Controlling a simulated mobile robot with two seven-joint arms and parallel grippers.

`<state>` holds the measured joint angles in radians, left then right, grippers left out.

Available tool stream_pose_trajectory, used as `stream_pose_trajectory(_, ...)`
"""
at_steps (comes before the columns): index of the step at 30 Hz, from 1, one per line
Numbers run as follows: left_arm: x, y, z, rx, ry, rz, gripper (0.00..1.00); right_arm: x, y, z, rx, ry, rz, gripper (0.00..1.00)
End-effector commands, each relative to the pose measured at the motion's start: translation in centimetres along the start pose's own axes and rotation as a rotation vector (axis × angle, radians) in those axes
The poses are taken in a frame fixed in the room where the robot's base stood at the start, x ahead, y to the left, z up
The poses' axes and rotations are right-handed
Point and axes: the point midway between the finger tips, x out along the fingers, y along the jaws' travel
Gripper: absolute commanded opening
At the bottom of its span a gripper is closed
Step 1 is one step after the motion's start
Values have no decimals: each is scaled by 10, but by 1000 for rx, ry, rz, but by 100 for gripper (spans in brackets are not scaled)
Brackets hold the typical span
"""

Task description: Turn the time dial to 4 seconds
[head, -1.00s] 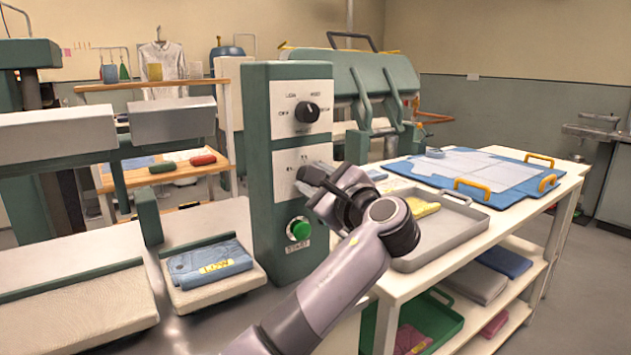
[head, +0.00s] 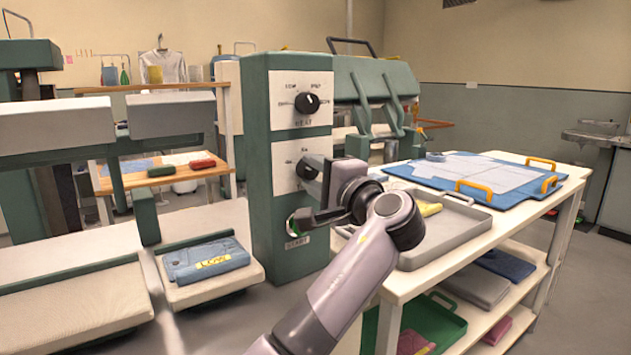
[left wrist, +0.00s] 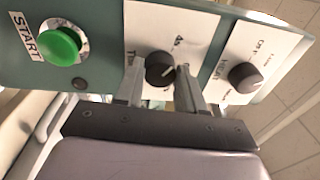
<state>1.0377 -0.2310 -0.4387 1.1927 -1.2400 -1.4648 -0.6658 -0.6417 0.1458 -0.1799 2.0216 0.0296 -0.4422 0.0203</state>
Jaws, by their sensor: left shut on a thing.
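The time dial (left wrist: 160,68) is a round black knob with a white pointer line, on a white plate below the heat dial (head: 307,103) on the green control column (head: 258,150). My left gripper (left wrist: 161,88) is shut on the time dial, one finger on each side of it in the left wrist view. There the pointer slants up and right, and a small "4s" mark shows above it. In the head view my left gripper (head: 308,190) partly covers the time dial and its plate. My right gripper is not in view.
The green START button (left wrist: 60,45) is below the time dial, partly covered by my gripper in the head view. A folded blue garment (head: 207,261) lies on the small press pad at left. A grey tray (head: 440,250) stands on the white table at right.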

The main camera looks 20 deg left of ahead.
Motion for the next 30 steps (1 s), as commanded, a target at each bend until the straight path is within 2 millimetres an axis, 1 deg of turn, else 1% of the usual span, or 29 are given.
stream_pose_trajectory(3,-1,2,-1,-53,-2,-2,8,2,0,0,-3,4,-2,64)
stream_pose_trajectory(9,-1,1,-1,-102,-6,-4,8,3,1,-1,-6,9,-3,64)
stream_pose_trajectory(24,0,1,0,-120,-7,-3,8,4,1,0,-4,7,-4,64)
stream_pose_trajectory(25,0,1,0,-120,-7,-3,48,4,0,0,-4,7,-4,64)
stream_pose_trajectory(26,0,1,0,-119,-7,-3,58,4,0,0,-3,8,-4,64)
stream_pose_trajectory(27,0,1,0,-119,-7,-4,64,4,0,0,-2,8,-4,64)
stream_pose_trajectory(30,0,0,0,-119,-7,-4,64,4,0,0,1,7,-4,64)
